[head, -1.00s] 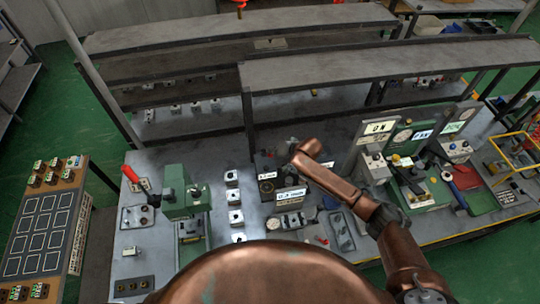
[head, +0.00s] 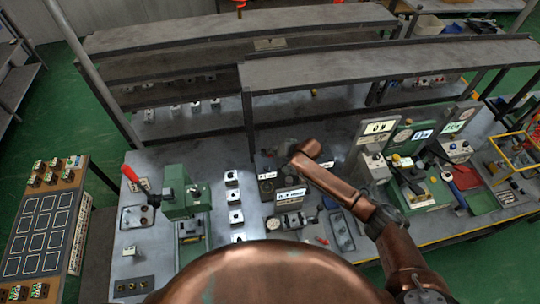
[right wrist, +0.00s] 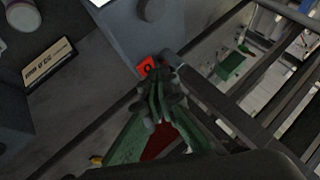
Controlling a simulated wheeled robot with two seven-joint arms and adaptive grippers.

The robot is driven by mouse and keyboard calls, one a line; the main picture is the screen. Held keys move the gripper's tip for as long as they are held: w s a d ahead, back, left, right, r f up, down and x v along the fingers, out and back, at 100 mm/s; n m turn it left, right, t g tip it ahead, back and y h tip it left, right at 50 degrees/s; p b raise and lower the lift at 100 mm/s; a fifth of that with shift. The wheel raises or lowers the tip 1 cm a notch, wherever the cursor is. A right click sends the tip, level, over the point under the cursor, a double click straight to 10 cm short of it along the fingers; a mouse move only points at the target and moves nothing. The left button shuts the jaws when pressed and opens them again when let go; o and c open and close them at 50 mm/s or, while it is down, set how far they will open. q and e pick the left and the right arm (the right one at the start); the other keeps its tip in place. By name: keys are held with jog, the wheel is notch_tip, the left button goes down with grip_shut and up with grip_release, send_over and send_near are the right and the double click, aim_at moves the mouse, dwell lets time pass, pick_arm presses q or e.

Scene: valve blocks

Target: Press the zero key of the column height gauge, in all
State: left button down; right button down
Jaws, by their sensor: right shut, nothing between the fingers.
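A red key (right wrist: 147,66) with a dark mark shows in the right wrist view, low on a grey body that I take to be the column height gauge (right wrist: 118,35). My right gripper (right wrist: 160,92) is shut and empty, with its fingers close beside the red key; I cannot tell whether they touch it. In the head view my copper right arm reaches in from the lower right, and the gripper (head: 286,147) is a small dark shape largely hidden behind the wrist. I cannot make out the key there. My left gripper is not in view.
A long shelf (head: 380,62) stands behind the work area. A green press (head: 186,195) and several white blocks stand left of my arm. Green-based gauges (head: 415,180) stand on the right. A name plate (right wrist: 50,72) lies near the grey body.

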aim_at(271, 156)
jog(key=shift+f, duration=0.45)
dwell(0.9)
jog(key=shift+r+p, duration=0.7)
jog(key=shift+r, duration=0.15)
notch_tip(271, 156, up, 5)
jog(key=p, duration=0.4)
jog(key=shift+p, duration=0.3)
dwell(0.5)
